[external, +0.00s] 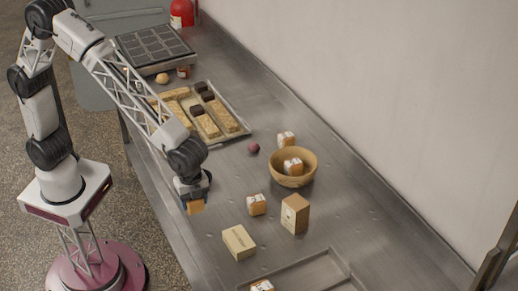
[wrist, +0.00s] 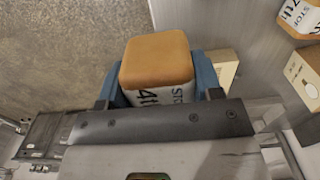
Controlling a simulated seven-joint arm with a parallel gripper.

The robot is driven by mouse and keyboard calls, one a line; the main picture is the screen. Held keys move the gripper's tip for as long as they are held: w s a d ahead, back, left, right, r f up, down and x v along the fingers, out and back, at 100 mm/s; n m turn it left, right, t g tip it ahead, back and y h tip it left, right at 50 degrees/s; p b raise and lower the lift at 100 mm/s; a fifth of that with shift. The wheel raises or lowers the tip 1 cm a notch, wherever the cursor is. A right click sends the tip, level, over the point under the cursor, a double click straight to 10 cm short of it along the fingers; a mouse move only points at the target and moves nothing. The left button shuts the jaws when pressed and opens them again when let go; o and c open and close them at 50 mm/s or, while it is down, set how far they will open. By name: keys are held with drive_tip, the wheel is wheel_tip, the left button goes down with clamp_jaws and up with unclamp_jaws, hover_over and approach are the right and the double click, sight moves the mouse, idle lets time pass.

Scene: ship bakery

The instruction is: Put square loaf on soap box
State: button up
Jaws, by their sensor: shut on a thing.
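My gripper (external: 193,188) is shut on a small square loaf (external: 195,207) with an orange-brown top and a white printed wrapper. In the wrist view the loaf (wrist: 157,62) sits between the blue fingers, held above the counter's front edge. A low cream box (external: 239,242) lies on the counter to the lower right of my gripper; part of it shows in the wrist view (wrist: 226,68), beyond the right finger. A taller tan box (external: 295,214) stands farther right and also shows in the wrist view (wrist: 305,78). I cannot read which box is soap.
A similar wrapped loaf (external: 257,204) stands between my gripper and the tall box. A wooden bowl (external: 292,179) holds another, with one more behind it. A tray (external: 240,138) of bars lies farther back. A shallow recessed tray (external: 335,268) is at the near end.

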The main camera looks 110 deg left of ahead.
hover_over(239, 239)
drive_tip(key=shift+f, duration=0.75)
idle(0.3)
drive_tip(key=shift+f, duration=1.7)
drive_tip(key=shift+f, duration=0.1)
drive_tip(key=o, duration=0.5)
drive_tip(key=shift+f, duration=0.1)
drive_tip(key=o, duration=0.4)
drive_tip(key=shift+o, duration=0.2)
